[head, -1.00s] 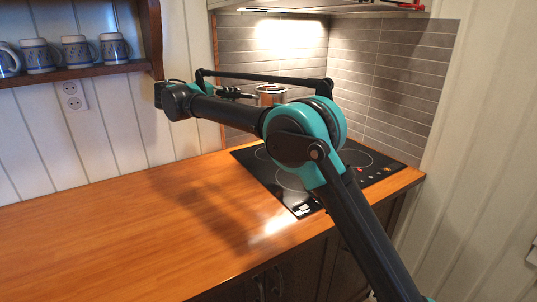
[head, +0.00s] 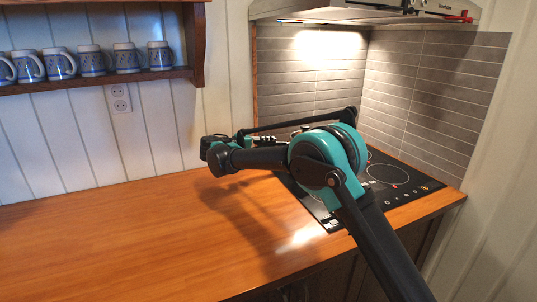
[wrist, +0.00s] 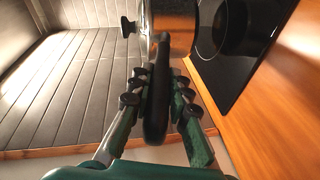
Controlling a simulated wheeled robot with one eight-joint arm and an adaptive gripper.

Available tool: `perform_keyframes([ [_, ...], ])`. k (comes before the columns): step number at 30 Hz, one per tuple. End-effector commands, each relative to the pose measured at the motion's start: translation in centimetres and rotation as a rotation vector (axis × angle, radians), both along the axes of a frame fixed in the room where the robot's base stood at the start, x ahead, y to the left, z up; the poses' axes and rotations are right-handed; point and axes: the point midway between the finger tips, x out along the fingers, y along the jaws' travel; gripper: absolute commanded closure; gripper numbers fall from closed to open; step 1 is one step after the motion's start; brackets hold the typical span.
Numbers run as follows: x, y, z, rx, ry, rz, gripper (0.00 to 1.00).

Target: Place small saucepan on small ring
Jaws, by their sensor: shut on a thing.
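The small saucepan (wrist: 178,20) is a shiny metal pot with a long black handle, at the top of the wrist view. My gripper (wrist: 158,80) is shut on that handle, its fingers on both sides. The pot is beside the black cooktop (wrist: 243,70) in that view; I cannot tell its height above the surface. In the head view my gripper (head: 266,140) is near the cooktop's back left, and my arm largely hides the pot. The cooktop (head: 425,187) has thin round rings. One ring (head: 388,174) shows at right; others are partly hidden, so I cannot tell which is the small one.
The wooden counter (head: 110,240) is clear left of the cooktop. Grey tiled walls (head: 435,95) stand behind and right of it. A range hood (head: 350,14) hangs above. Blue-and-white mugs stand on a shelf (head: 100,80) at upper left.

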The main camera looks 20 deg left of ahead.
Motion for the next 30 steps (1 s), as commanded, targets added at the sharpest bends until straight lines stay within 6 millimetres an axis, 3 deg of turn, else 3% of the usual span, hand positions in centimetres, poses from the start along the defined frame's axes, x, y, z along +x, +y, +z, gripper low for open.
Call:
perform_keyframes([
  [12, 0.0, 0.0, -4.0, -0.001, -0.003, 0.000, 1.00],
  [24, 0.0, 0.0, -4.5, -0.001, -0.003, 0.000, 1.00],
  [25, 0.0, 0.0, -4.6, 0.000, 0.000, 0.000, 0.80],
  [30, 0.0, 0.0, -4.6, 0.000, 0.000, 0.000, 0.62],
])
